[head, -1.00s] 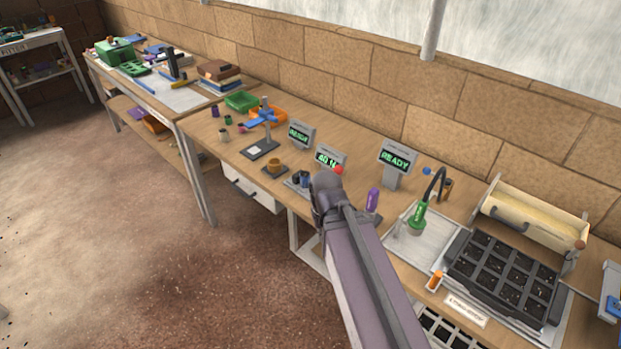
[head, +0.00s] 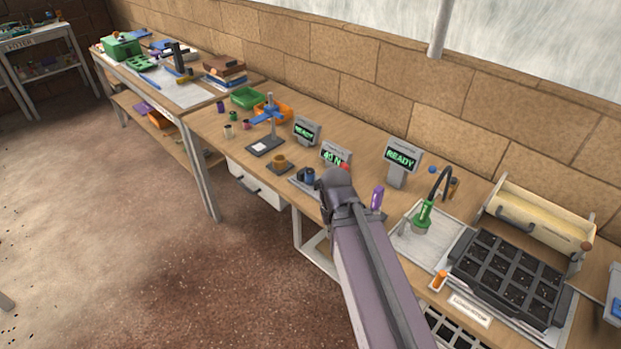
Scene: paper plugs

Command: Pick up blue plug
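My gripper (head: 327,207) is seen from behind at the end of my arm, over the front part of the bench. Its fingers are mostly hidden, so I cannot tell whether it is open or holds anything. A dark blue piece (head: 308,175) sits on a small grey base just left of it, by the "40 N" display. A small, round, bright blue piece (head: 432,169) lies farther back, right of the "READY" display. Which of these is the blue plug is too small to tell.
A purple piece (head: 377,197) stands close right of my arm. Displays (head: 400,156), a green tool (head: 424,214) and a black celled tray (head: 507,280) are to the right. A blue-topped stand (head: 269,122) and green bin (head: 245,97) are to the left.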

